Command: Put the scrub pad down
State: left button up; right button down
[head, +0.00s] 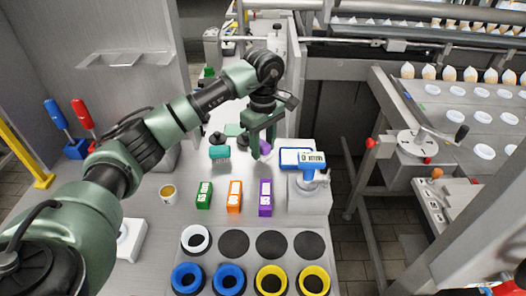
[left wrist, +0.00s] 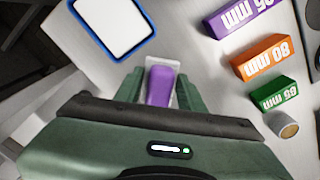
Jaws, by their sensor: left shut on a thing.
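My left gripper (head: 260,148) reaches down over the back part of the grey table. It is shut on a purple scrub pad (left wrist: 160,86) with a paler edge, which sits between the two green fingers in the left wrist view. In the head view only a small purple part of the pad (head: 266,147) shows beside the fingers. Whether the pad touches the table is hard to tell. A flat green square (head: 233,130) and a teal brush-like thing (head: 219,152) lie left of the gripper. My right gripper is not in view.
Green (head: 204,195), orange (head: 234,196) and purple (head: 265,197) labelled blocks stand in front, with a small cup (head: 168,194) left. A tray with round holders (head: 254,262) is nearest. Bare table lies between blocks and gripper.

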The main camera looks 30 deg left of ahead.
pick_arm(q)
notch_tip(320, 180, down, 2)
jog(key=shift+f, duration=0.25)
jog(key=shift+f, duration=0.2)
jog(key=o, duration=1.2)
